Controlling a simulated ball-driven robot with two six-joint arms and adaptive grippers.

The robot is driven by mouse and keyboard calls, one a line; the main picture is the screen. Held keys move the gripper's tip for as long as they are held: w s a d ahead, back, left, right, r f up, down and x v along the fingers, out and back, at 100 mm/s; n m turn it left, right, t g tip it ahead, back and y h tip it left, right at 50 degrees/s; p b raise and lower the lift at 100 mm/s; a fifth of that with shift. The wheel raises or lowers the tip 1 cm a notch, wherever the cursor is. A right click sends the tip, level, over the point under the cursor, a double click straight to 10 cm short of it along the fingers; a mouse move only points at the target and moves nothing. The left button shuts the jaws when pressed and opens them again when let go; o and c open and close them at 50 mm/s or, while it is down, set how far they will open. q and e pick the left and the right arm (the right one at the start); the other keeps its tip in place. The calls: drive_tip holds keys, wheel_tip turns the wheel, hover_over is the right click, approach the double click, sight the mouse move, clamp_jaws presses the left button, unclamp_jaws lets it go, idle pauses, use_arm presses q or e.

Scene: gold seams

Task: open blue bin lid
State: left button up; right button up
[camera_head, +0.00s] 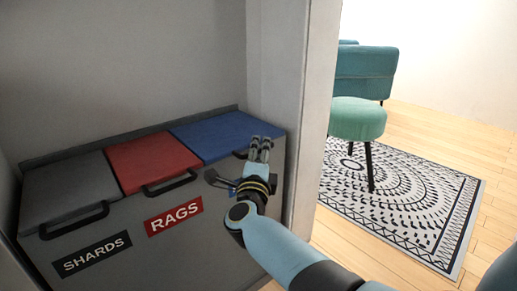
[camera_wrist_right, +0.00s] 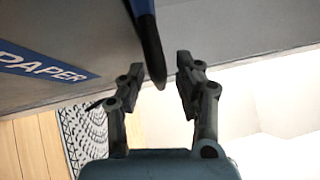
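The blue bin lid (camera_head: 222,134) is closed, at the right end of the row of lids in the head view. My right gripper (camera_head: 260,148) is at its front right corner and hides part of the front edge and handle. In the right wrist view, a dark bar (camera_wrist_right: 152,50), seemingly the lid's handle, reaches between the fingertips of my right gripper (camera_wrist_right: 160,70). The fingers are apart, with a visible gap on the left side of the bar. Whether the right finger touches it I cannot tell. My left gripper is not in view.
A red lid (camera_head: 150,161) and a grey lid (camera_head: 69,190) are closed to the left on the grey bin cabinet. A wall post (camera_head: 307,110) stands close right of my gripper. A patterned rug (camera_head: 405,205) and green chair (camera_head: 357,118) are beyond.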

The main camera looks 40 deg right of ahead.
drive_tip(key=shift+c, duration=0.4)
clamp_jaws()
drive_tip(key=shift+f, duration=0.1)
